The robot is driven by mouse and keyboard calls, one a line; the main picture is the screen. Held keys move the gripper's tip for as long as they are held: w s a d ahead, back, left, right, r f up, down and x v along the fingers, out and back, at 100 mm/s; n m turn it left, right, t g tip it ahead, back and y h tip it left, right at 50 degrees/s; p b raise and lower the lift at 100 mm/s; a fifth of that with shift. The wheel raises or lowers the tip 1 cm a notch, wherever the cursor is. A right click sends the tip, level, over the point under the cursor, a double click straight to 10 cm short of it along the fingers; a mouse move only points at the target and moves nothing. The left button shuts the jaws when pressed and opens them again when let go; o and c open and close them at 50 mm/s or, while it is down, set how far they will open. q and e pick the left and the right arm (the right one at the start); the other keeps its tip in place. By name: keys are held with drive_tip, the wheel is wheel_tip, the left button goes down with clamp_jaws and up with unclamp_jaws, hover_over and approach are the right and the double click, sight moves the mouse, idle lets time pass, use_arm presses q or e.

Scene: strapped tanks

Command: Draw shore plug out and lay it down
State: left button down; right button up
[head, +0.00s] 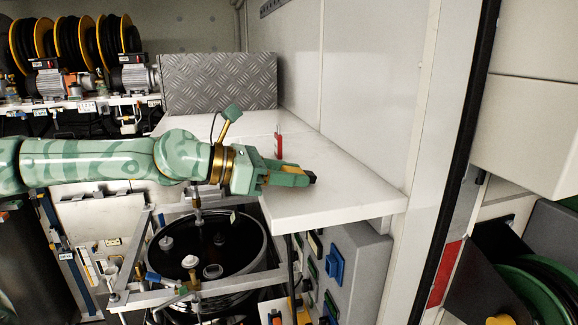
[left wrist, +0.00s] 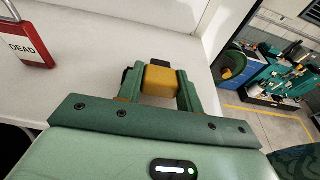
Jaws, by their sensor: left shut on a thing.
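My left gripper (head: 300,177) is over the front part of the white worktop, near its edge. It is shut on the shore plug, a yellow block with a dark end; the yellow body (left wrist: 161,81) shows between the two green fingers in the left wrist view. In the head view only a bit of yellow (head: 294,169) shows, with the dark end past the fingertips. I cannot tell whether the plug touches the worktop. A blue socket (head: 335,264) sits on the grey box below the worktop, apart from the plug. My right gripper is not in view.
The white worktop (head: 335,191) is mostly clear. A red padlock marked DEAD (left wrist: 32,43) is at left in the wrist view. A chequer-plate box (head: 220,82) stands at the back. A framed dark tank (head: 240,245) is below, and a white wall bounds the right.

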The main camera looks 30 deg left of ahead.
use_arm(q)
drive_tip(key=c, duration=0.9)
unclamp_jaws()
drive_tip(key=shift+o, duration=0.2)
drive_tip(key=shift+b+v, duration=0.5)
drive_tip(key=shift+v, duration=0.85)
drive_tip(key=b+v, duration=0.9)
drive_tip(key=v, duration=0.4)
drive_tip(key=shift+s+a, duration=0.2)
drive_tip(key=shift+a, duration=0.05)
